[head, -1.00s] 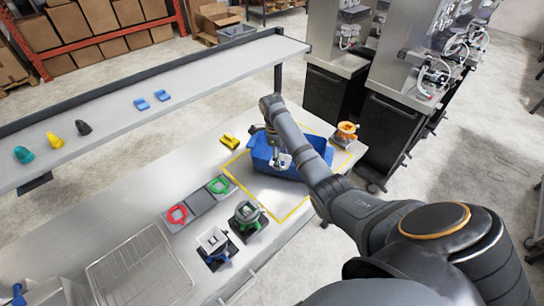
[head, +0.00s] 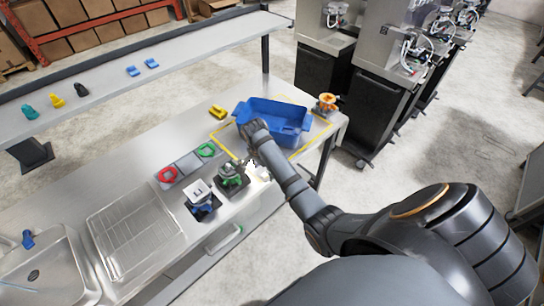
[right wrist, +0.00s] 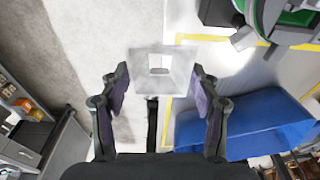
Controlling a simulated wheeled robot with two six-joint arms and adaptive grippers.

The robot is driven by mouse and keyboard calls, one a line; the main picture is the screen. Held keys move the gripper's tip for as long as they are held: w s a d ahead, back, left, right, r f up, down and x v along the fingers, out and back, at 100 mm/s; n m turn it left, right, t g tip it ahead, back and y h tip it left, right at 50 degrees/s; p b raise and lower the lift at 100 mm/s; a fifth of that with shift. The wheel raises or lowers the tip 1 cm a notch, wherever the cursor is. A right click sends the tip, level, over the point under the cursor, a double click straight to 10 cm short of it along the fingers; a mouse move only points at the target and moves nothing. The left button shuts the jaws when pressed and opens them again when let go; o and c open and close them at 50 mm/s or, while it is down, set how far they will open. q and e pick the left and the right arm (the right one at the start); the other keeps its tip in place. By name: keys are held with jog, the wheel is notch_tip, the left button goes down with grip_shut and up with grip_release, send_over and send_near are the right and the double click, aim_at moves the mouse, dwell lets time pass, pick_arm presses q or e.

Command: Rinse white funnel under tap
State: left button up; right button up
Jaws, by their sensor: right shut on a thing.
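The white funnel (right wrist: 143,72), with a square rim, sits between the two fingers of my right gripper (right wrist: 158,84) in the right wrist view. The gripper is shut on it. In the head view my right gripper (head: 256,168) is above the table's front edge, beside the green-and-grey device; the funnel is small and mostly hidden there. The steel sink (head: 75,262) is at the far left, well away from the gripper. My left gripper is not in view.
A blue bin (head: 290,112) stands inside yellow floor-style marking on the table. A green-and-grey device (head: 232,180) and a white-topped blue device (head: 200,197) stand near the front edge. A wire drainer (head: 130,235) lies beside the sink. A raised shelf (head: 120,75) runs behind.

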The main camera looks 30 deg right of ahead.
jog(key=s+a+f+n+t+y, duration=0.1)
jog(key=s+a+f+n, duration=0.3)
jog(key=s+a+n, duration=0.55)
pick_arm(q)
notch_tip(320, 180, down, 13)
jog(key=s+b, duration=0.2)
jog(key=b, duration=1.1)
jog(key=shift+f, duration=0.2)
pick_arm(e)
notch_tip(320, 180, down, 13)
jog(key=w+n, duration=0.2)
jog(key=n, duration=0.4)
jog(key=shift+a+t+y, duration=0.2)
jog(key=shift+t+y, duration=0.1)
